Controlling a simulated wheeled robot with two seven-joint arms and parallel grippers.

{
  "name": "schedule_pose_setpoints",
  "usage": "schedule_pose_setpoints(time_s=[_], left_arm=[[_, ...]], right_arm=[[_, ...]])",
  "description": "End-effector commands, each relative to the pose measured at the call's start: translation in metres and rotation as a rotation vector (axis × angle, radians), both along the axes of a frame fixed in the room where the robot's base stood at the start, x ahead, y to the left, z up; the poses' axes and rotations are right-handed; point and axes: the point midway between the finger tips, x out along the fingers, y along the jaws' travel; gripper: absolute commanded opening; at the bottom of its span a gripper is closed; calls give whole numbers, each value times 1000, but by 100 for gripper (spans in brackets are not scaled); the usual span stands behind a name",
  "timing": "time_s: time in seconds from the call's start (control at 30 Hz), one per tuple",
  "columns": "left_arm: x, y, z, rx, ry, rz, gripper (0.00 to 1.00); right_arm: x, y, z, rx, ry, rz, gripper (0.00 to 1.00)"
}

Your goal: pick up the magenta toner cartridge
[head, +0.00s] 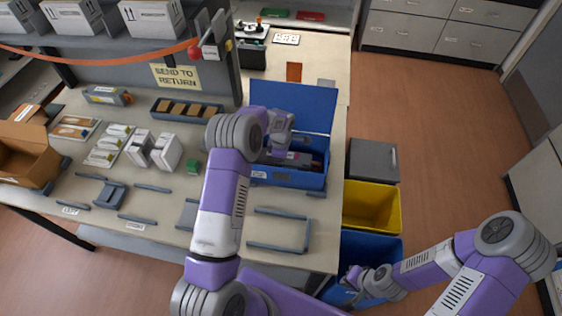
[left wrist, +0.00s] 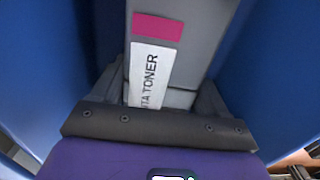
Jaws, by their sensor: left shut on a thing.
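The magenta toner cartridge (left wrist: 187,55) is grey, with a magenta patch and a white label ending in "TA TONER" in the left wrist view. In the head view it shows as a dark body (head: 301,160) inside the open blue box on the table. My left gripper (left wrist: 160,92) is shut on it, with blue walls on both sides. In the head view the left arm reaches down into the box and its fingertips are hidden. My right gripper (head: 352,277) hangs over the blue bin at the table's right; its jaws are too small to read.
The blue box (head: 259,174) has its lid (head: 292,106) standing up at the back. A yellow bin (head: 371,207) and a blue bin (head: 385,248) stand right of the table (head: 150,210).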

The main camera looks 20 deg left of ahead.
Motion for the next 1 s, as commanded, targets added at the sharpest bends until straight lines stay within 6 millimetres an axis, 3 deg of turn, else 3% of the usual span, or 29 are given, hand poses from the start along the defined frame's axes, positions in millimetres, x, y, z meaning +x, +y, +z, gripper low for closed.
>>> schedule_pose_setpoints(time_s=[0.03,0.17,0.4,0.53,0.67,1.0], left_arm=[[0,0,0,0,0,0,33],[1,0,1,1,-3,0,16],[1,0,3,1,-4,0,16],[2,0,14,2,-6,0,16],[2,0,39,2,-9,0,16],[2,0,128,0,-9,-1,16]], right_arm=[[0,0,0,0,0,0,0],[0,0,0,0,0,0,0],[0,0,0,0,0,0,0],[0,0,1,0,0,0,0],[0,0,2,0,0,0,0],[0,0,7,0,0,0,0]])
